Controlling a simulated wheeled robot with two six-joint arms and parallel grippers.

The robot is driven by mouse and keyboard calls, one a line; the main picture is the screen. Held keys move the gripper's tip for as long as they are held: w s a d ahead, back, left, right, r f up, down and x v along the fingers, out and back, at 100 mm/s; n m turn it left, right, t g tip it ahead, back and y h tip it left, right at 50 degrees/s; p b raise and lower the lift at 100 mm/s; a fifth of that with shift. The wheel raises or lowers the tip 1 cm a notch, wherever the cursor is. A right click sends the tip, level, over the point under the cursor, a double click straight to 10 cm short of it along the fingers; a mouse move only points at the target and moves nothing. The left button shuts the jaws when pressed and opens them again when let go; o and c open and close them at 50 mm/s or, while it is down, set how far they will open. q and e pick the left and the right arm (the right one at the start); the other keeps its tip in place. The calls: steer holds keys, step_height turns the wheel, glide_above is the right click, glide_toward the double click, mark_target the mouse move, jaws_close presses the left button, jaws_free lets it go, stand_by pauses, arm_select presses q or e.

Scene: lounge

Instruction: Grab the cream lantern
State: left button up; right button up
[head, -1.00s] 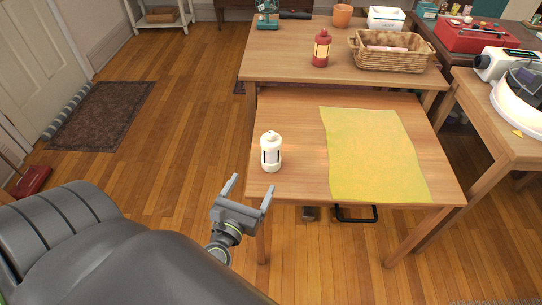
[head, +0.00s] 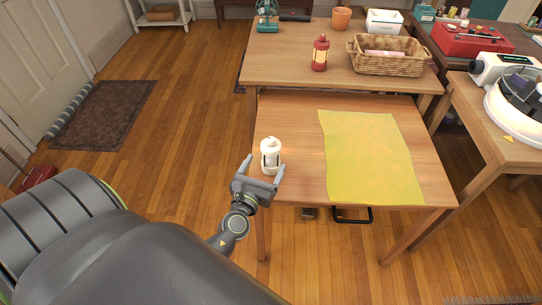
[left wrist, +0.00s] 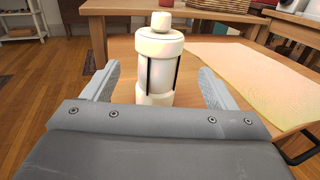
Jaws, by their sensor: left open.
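The cream lantern (head: 270,153) stands upright near the left edge of the low wooden table (head: 300,180). My left gripper (head: 264,164) is open at the table's near left edge, with its fingers pointing at the lantern. In the left wrist view the lantern (left wrist: 159,62) stands centred between and beyond the two open fingers (left wrist: 158,85). Its lower part is hidden behind the gripper body. I cannot tell whether the fingers reach around it. My right gripper is not in view.
A yellow cloth (head: 370,155) covers the table's right part. On the higher table behind stand a red lantern (head: 320,54), a wicker basket (head: 388,62) and a terracotta pot (head: 341,18). A side table (head: 490,120) stands at the right. The floor at left is open.

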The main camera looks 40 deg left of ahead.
mark_target(274, 146)
arm_select(q)
steer(key=x, duration=0.3)
steer(key=shift+p+x, duration=0.7)
steer(key=shift+x, duration=1.95)
steer(key=shift+a+r, duration=0.1)
steer(key=shift+r, duration=0.05)
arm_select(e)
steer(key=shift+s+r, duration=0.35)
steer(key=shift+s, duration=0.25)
arm_select(q)
steer(key=c, duration=1.3)
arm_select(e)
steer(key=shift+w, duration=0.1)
arm_select(q)
steer(key=shift+o, duration=0.2)
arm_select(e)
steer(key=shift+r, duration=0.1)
arm_select(q)
steer(key=shift+r+p, duration=0.5)
steer(key=shift+r, duration=0.15)
step_height(274, 146, up, 7)
steer(key=p, duration=0.6)
steer(key=shift+r, duration=0.2)
steer(key=shift+r+p, duration=0.6)
steer(key=shift+r, duration=0.1)
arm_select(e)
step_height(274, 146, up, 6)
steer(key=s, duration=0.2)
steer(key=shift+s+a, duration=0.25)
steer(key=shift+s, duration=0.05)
